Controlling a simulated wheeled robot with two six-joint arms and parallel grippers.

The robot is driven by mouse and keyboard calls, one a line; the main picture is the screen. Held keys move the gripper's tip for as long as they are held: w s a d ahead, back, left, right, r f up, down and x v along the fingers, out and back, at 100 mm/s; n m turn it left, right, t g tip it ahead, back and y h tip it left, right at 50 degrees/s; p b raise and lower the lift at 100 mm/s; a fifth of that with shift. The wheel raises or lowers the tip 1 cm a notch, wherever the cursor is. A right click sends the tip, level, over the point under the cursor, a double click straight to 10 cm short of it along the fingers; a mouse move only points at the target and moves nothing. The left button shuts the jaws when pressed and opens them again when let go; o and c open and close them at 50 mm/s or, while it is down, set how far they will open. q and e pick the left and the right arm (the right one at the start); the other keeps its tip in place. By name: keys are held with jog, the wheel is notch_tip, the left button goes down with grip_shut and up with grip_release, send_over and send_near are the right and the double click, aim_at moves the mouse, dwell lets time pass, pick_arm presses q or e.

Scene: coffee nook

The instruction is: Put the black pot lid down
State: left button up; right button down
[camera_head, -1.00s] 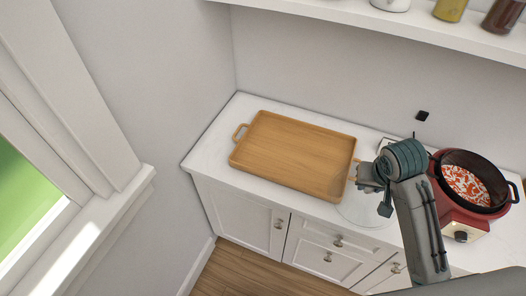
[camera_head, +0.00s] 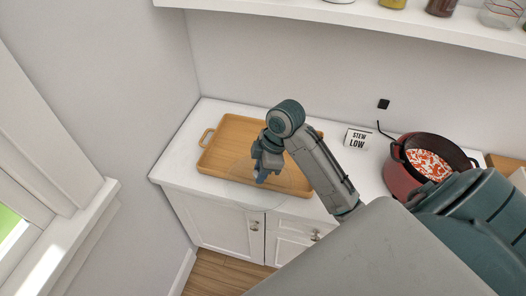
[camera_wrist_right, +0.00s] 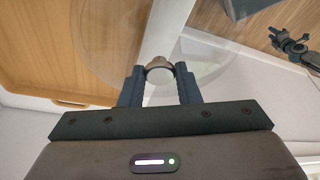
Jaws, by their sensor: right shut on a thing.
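The pot lid (camera_head: 290,186) looks like a clear glass disc, not black, with a small knob (camera_wrist_right: 158,68). My right gripper (camera_head: 261,176) is shut on that knob, and the wrist view shows it between the two fingertips (camera_wrist_right: 158,86). The glass (camera_wrist_right: 212,62) spreads out beyond the fingers. In the head view the lid overlaps the front edge of the wooden tray (camera_head: 222,152) and the counter's front edge. I cannot tell its exact height. A dark jointed part in the wrist view (camera_wrist_right: 290,42) looks like my left gripper; its jaws are unclear.
The red cooker (camera_head: 404,178) with a dark rim and patterned contents stands on the right of the counter (camera_head: 182,160). A "STEW LOW" sign (camera_head: 358,139) stands left of it. Bare counter shows between tray and cooker. A shelf (camera_head: 330,22) with jars runs above.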

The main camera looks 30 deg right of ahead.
jog(key=shift+w+d+f+b, duration=0.25)
jog(key=shift+w+d+b, duration=0.2)
jog(key=shift+w+d, duration=0.15)
jog(key=shift+w+d+f+p, duration=0.75)
jog(key=shift+w+d, duration=0.65)
jog(key=shift+w, duration=0.45)
jog(key=shift+w+d+f+p, duration=0.6)
jog(key=shift+w+d+p, duration=0.3)
jog(key=shift+w+d, duration=0.75)
jog(key=shift+w+d+f+p, duration=0.75)
jog(key=shift+w+d, duration=0.45)
jog(key=shift+w, duration=0.85)
jog(key=shift+f, duration=0.15)
jog(key=shift+f, duration=0.1)
jog(key=c, duration=1.1)
grip_release()
jog(key=shift+o, duration=0.2)
